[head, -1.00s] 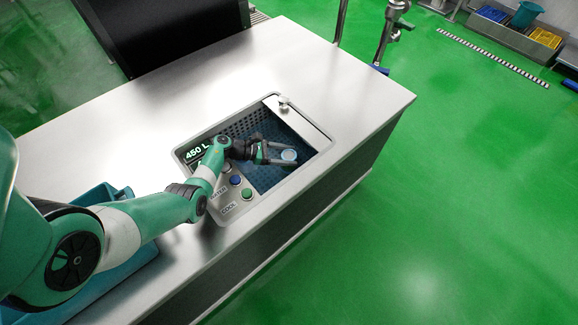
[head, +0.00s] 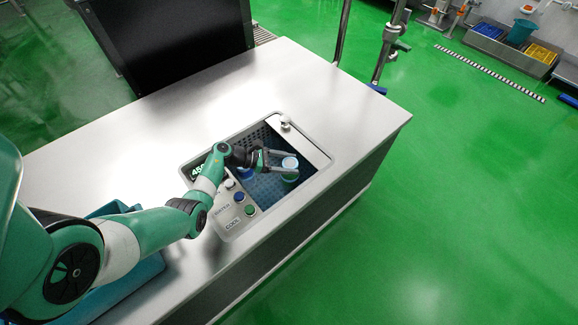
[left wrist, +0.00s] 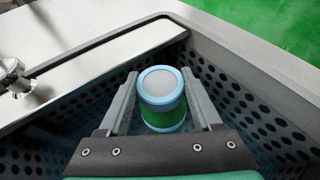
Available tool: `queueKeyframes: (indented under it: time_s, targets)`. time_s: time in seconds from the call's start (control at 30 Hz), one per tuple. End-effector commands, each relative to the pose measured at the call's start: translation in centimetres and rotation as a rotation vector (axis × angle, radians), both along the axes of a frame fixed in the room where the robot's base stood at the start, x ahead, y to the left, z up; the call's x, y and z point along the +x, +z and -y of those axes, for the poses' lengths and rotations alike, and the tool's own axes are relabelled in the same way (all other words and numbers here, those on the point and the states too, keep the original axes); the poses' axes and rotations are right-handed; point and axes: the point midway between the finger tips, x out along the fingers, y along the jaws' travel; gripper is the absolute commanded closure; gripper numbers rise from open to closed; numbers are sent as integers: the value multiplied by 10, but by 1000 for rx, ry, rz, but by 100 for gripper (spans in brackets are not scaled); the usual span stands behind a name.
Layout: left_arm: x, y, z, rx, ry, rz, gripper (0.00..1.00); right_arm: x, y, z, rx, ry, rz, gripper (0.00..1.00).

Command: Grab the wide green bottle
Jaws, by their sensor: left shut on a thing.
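The wide green bottle (head: 290,163) is in the perforated basin area of the counter in the head view, its pale round top facing up. In the left wrist view the bottle (left wrist: 164,118) shows a grey-white lid, a light blue rim and a green body. My left gripper (head: 284,165) is shut on the bottle, with one finger on each side, also in the left wrist view (left wrist: 163,92). The bottle's base is hidden, so I cannot tell whether it touches the basin floor. My right gripper is not in view.
The basin (head: 268,190) has perforated walls, a metal tap (head: 285,121) at its far edge and a panel with coloured buttons (head: 238,205). A blue thing (head: 247,175) shows beneath my wrist. A blue crate (head: 140,285) stands at the lower left. The counter (head: 130,150) is otherwise bare.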

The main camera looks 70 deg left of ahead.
Motion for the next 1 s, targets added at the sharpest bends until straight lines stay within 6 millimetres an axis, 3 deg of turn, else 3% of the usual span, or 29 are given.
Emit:
queueKeyframes:
  time_s: [0.03,0.5,0.7,1.0]
  targets:
    - [0,29,0,4,-1,4,100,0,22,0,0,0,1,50]
    - [0,172,0,4,-1,4,100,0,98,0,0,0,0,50]
    - [1,209,0,3,0,4,100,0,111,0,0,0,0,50]
    - [0,221,0,0,0,1,100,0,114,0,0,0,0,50]
